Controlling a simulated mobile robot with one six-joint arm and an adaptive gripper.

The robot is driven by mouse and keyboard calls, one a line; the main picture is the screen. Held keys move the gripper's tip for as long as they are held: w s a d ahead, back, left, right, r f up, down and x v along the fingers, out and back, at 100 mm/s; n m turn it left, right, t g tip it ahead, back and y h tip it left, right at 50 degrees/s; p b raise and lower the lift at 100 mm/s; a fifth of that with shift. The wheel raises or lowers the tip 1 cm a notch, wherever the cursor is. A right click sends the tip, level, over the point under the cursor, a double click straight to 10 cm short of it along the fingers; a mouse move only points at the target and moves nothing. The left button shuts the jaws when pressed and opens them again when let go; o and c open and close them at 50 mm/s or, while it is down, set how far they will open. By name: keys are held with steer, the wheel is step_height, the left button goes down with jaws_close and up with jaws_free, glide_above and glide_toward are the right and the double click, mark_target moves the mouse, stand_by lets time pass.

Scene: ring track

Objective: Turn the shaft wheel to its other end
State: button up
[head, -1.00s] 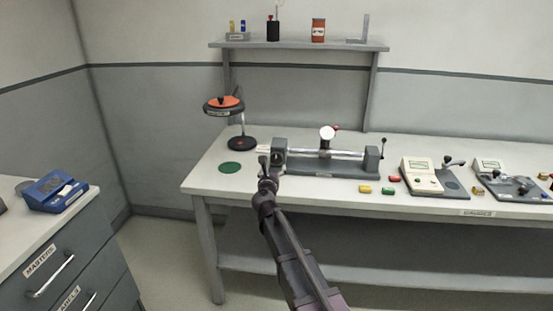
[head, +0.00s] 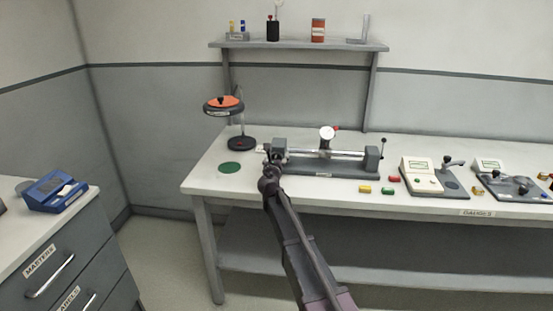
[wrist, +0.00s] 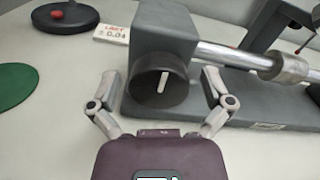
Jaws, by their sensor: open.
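The shaft wheel (wrist: 158,88) shows in the wrist view as a dark round knob with a white pointer mark standing nearly upright. It sits on the front of the grey left end block (wrist: 165,32) of the bench fixture. My gripper (wrist: 160,80) is open, with one finger at the left and one at the right of the wheel. I cannot tell whether either finger touches it. In the head view my gripper (head: 270,155) is at the fixture's left end and hides the wheel. The steel shaft (wrist: 230,56) runs right from the block.
A dial gauge (head: 327,133) stands over the shaft on the grey fixture base (head: 335,168). A round-based lamp-like stand (head: 241,143) and a green disc (head: 230,168) lie to the left. Red, yellow and green blocks (head: 388,191) lie in front at the right.

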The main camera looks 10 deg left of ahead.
steer(key=c, duration=1.1)
steer(key=shift+c, duration=0.2)
steer(key=shift+m, duration=0.3)
steer(key=m, duration=1.9)
steer(key=shift+m, duration=0.3)
steer(key=m, duration=0.6)
steer(key=shift+a+m, duration=0.15)
steer(key=shift+m, duration=0.15)
